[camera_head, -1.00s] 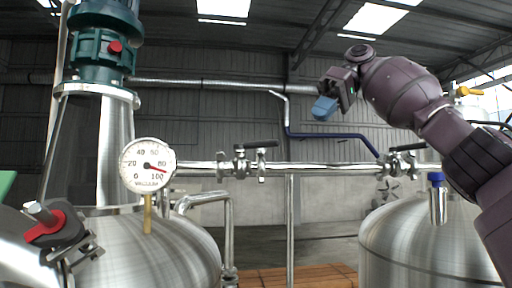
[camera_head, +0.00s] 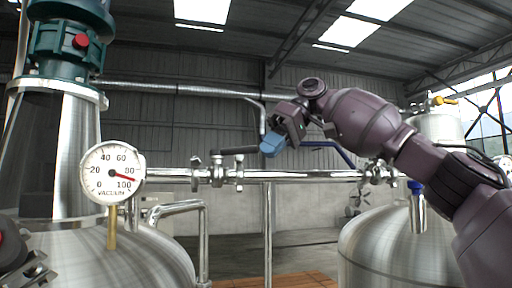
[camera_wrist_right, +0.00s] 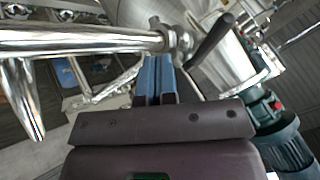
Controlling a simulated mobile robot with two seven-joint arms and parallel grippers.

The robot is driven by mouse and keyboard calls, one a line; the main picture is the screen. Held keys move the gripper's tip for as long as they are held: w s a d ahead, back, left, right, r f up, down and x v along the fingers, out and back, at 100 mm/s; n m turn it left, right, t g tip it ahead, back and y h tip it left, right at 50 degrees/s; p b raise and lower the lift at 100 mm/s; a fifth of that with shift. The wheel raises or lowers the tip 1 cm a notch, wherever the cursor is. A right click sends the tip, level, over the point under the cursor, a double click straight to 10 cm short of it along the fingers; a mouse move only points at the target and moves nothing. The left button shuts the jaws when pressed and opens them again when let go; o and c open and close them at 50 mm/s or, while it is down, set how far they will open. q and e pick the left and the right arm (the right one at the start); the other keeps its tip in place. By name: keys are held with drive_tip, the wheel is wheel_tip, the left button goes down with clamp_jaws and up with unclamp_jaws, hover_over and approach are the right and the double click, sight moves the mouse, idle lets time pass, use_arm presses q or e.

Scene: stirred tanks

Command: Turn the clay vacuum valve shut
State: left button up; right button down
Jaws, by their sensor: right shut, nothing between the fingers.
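A metal valve (camera_head: 217,170) with a dark lever handle (camera_head: 233,151) sits on the horizontal vacuum pipe, right of the gauge. No lever looks plainly clay-coloured. My left gripper is not in view.
A round vacuum gauge (camera_head: 112,173) is left of the valve, before a steel tank (camera_head: 130,255). A second tank (camera_head: 385,250) stands right, with a blue-capped fitting (camera_head: 416,205). A second valve (camera_head: 375,172) sits further right on the pipe, partly behind my arm.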

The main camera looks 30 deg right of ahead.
sight(254, 146)
drive_tip(key=shift+s+a+f, duration=0.1)
drive_tip(key=shift+s+a, duration=0.15)
drive_tip(key=shift+a, duration=0.5)
drive_tip(key=shift+s+a, duration=0.2)
drive_tip(key=shift+a, duration=0.55)
drive_tip(key=shift+s+a+f, duration=0.1)
drive_tip(key=shift+s+a, duration=0.15)
drive_tip(key=shift+a, duration=0.5)
drive_tip(key=shift+w+a, duration=0.1)
drive_tip(key=shift+w, duration=0.1)
